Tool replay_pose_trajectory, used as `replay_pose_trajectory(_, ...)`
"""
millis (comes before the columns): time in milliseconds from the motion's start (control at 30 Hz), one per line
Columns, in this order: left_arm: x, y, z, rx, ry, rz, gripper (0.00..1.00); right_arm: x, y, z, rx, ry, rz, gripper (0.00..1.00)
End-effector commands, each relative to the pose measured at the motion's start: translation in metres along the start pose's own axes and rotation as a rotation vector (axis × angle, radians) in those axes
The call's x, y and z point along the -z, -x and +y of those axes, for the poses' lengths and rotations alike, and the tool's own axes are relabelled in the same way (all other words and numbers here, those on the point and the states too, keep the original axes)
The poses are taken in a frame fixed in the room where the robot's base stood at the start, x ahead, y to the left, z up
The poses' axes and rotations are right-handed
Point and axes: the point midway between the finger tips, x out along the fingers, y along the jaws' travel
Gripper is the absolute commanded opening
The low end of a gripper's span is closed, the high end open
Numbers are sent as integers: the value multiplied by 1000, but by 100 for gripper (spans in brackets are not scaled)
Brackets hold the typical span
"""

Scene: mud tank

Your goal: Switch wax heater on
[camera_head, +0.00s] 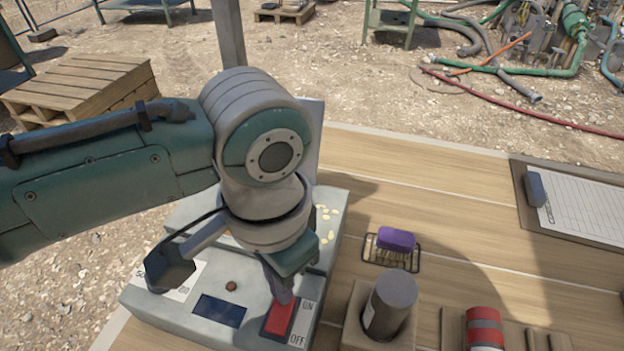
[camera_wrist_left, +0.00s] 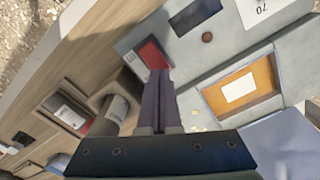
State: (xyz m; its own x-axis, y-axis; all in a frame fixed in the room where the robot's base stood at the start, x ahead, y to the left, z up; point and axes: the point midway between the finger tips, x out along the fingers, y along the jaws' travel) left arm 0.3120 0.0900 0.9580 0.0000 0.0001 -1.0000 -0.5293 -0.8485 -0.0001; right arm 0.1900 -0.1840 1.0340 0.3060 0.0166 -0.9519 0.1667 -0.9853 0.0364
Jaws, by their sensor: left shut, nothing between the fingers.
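The wax heater (camera_head: 165,303) is a pale grey box at the near left of the wooden table. In the left wrist view the fingertips (camera_wrist_left: 158,73) overlap the lower edge of the red switch (camera_wrist_left: 152,54). I cannot tell whether they touch it. My right gripper does not show.
A clipboard (camera_head: 580,205) lies at the right. The table's middle is clear.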

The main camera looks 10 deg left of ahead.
Motion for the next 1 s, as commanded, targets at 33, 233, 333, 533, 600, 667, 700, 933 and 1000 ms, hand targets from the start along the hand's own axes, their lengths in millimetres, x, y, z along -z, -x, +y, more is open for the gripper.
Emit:
replay_pose_trajectory(33,0,0,0,0,0,0,0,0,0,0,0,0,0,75)
replay_pose_trajectory(233,0,0,0,0,0,0,0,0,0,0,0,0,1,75)
replay_pose_trajectory(333,0,0,0,0,0,0,0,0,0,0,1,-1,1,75)
replay_pose_trajectory(533,0,0,0,0,0,0,0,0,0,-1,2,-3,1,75)
replay_pose_trajectory(600,0,0,0,0,0,0,0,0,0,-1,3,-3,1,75)
replay_pose_trajectory(667,0,-1,0,0,0,0,0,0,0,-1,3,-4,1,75)
replay_pose_trajectory(700,0,-1,0,0,0,0,0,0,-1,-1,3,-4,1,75)
replay_pose_trajectory(933,0,-5,0,0,0,0,0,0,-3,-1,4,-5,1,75)
replay_pose_trajectory(1000,0,-6,0,0,0,0,0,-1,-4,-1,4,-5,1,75)
